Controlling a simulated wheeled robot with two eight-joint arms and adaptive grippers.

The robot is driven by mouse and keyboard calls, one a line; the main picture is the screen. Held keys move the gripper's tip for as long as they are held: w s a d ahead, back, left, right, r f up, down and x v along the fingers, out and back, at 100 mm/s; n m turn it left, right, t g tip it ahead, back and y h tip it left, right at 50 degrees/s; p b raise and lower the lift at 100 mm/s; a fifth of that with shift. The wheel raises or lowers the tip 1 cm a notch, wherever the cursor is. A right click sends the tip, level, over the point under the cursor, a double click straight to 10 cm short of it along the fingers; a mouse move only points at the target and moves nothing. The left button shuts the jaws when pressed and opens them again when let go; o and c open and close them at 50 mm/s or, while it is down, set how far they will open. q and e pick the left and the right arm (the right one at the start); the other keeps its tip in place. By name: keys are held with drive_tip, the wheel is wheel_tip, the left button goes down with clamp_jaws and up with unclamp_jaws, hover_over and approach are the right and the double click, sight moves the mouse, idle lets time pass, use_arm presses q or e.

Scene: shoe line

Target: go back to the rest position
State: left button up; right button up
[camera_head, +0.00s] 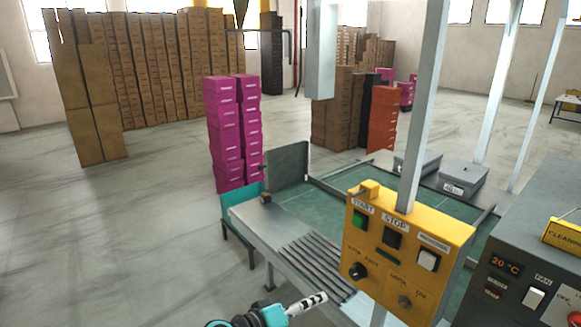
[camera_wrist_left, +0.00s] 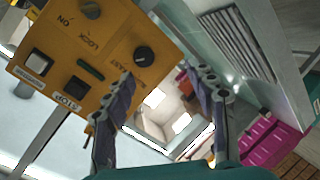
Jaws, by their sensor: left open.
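My left gripper (camera_head: 312,300) shows at the bottom edge of the head view, in front of the conveyor's metal end and below the yellow control box (camera_head: 407,252). In the left wrist view the two fingers of my left gripper (camera_wrist_left: 165,76) stand apart with nothing between them. The yellow control box also shows in the left wrist view (camera_wrist_left: 100,50), behind and left of the fingers. I cannot tell whether a finger touches it. My right gripper is in neither view.
The conveyor (camera_head: 330,192) with a green belt runs behind the control box. Grey boxes (camera_head: 463,178) sit at its far side. A dark machine panel (camera_head: 520,270) stands at right. Magenta box stacks (camera_head: 225,135) stand behind the conveyor. The floor at left is clear.

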use_arm(q)
drive_tip(key=s+a+f+g+y, duration=0.1)
drive_tip(key=s+a+f+y, duration=0.1)
drive_tip(key=s+a+y, duration=0.3)
drive_tip(key=s+a+f+m+g+y, duration=0.1)
drive_tip(key=s+a+f+y, duration=0.1)
drive_tip(key=s+a+y, duration=0.4)
drive_tip(key=s+a, duration=0.5)
drive_tip(key=a, duration=0.7)
drive_tip(key=shift+s+y, duration=0.25)
drive_tip(key=shift+y, duration=0.05)
